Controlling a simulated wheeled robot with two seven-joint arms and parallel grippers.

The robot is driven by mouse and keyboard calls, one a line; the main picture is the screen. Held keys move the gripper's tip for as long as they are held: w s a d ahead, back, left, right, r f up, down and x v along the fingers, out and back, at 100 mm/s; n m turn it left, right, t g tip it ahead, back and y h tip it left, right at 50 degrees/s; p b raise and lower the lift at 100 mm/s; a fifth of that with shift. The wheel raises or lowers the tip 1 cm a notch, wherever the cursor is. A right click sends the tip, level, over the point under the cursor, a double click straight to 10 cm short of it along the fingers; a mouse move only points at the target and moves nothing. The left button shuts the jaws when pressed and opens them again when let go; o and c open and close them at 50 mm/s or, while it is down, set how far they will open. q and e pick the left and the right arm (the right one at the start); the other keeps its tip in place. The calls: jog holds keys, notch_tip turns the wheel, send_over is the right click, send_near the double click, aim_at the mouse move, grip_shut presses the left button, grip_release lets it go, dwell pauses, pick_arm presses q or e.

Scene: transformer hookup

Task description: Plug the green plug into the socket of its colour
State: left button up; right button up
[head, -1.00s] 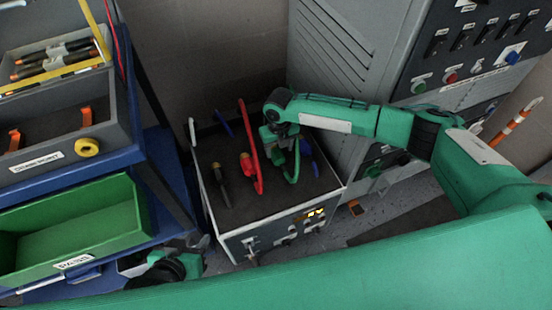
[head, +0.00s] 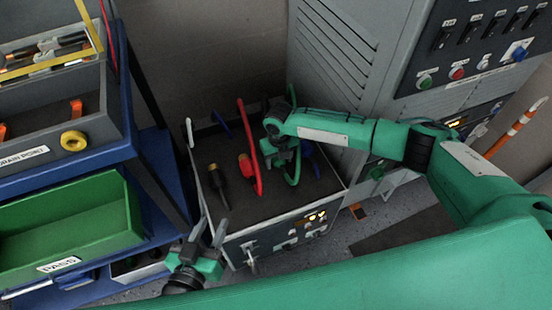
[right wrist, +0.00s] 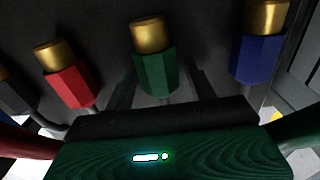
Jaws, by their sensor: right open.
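The green plug (right wrist: 155,72), with a gold tip, stands between the two fingers of my right gripper in the right wrist view. My right gripper (head: 281,157) is open around it, above the dark top of the cart. In the head view the gripper hides most of the plug; its green cable (head: 294,172) shows beside the gripper. My left gripper (head: 211,233) is open and empty, fingers up, at the cart's front left. A green part (head: 378,172) shows low on the grey cabinet; I cannot tell whether it is a socket.
A red plug (right wrist: 67,82) and a blue plug (right wrist: 257,58) flank the green one closely. The grey cabinet (head: 350,60) stands behind right. A blue shelf with a green bin (head: 70,215) stands at left.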

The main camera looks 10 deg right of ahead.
jog(key=c, duration=0.8)
notch_tip(320, 180, up, 6)
jog(key=p, duration=0.6)
jog(key=shift+c, duration=0.2)
